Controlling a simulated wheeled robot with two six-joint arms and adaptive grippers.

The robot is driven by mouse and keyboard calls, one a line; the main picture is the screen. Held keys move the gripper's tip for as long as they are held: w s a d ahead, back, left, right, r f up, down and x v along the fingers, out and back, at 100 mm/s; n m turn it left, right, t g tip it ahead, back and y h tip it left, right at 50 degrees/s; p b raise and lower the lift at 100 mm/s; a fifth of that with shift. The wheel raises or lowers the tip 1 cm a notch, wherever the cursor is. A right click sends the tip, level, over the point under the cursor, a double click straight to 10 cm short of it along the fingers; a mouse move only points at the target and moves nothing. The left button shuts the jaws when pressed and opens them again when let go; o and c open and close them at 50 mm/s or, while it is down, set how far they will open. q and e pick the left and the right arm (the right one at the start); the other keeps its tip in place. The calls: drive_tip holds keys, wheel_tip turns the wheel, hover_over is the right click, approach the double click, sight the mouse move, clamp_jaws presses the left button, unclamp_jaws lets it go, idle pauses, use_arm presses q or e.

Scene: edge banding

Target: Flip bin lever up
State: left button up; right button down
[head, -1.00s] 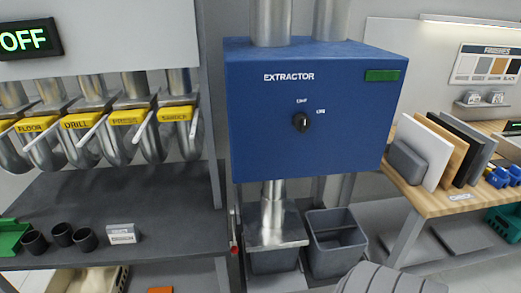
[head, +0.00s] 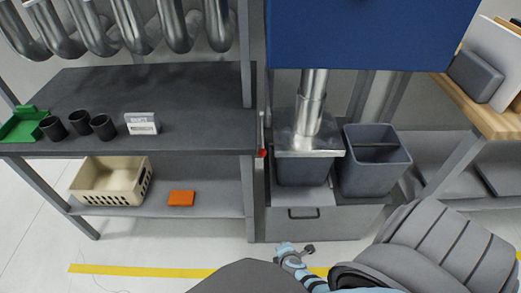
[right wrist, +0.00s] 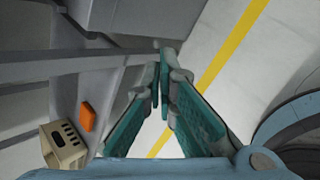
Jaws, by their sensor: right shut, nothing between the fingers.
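The bin lever (head: 262,130) is a thin pale rod at the left side of the extractor bin, hanging down with a red knob at its lower end. The grey bin (head: 302,172) stands under the metal hood plate (head: 310,145) and the extractor pipe. My right gripper (right wrist: 165,62) is shut and empty in the right wrist view, with its teal-padded fingers meeting at the tips. In the head view, part of my arm shows low in front of the drawer, apart from the lever. The lever is not clear in the right wrist view. My left gripper is out of view.
A second open grey bin (head: 375,175) stands to the right, above a drawer cabinet (head: 315,222). The dark workbench (head: 190,135) is left of the lever. A cream basket (head: 110,180) and an orange block (head: 181,198) lie on its lower shelf. The floor in front is free.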

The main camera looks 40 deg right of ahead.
drive_tip(key=w+d+f+n+t+h+b, duration=0.1)
drive_tip(key=w+d+n+t+h+b, duration=0.15)
drive_tip(key=w+n+b, duration=0.45)
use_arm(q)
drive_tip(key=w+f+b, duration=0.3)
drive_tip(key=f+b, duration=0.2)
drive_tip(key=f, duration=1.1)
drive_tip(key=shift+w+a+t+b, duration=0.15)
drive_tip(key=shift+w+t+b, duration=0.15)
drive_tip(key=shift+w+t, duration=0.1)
use_arm(e)
drive_tip(key=w+r+n+t+h, duration=0.4)
drive_tip(key=w+r+n+t, duration=0.1)
drive_tip(key=w+r, duration=0.6)
wheel_tip(320, 180, up, 2)
drive_tip(key=shift+d+n+t, duration=0.4)
drive_tip(key=shift+d+t, duration=0.05)
drive_tip(key=shift+t, duration=0.3)
drive_tip(key=shift+w, duration=0.1)
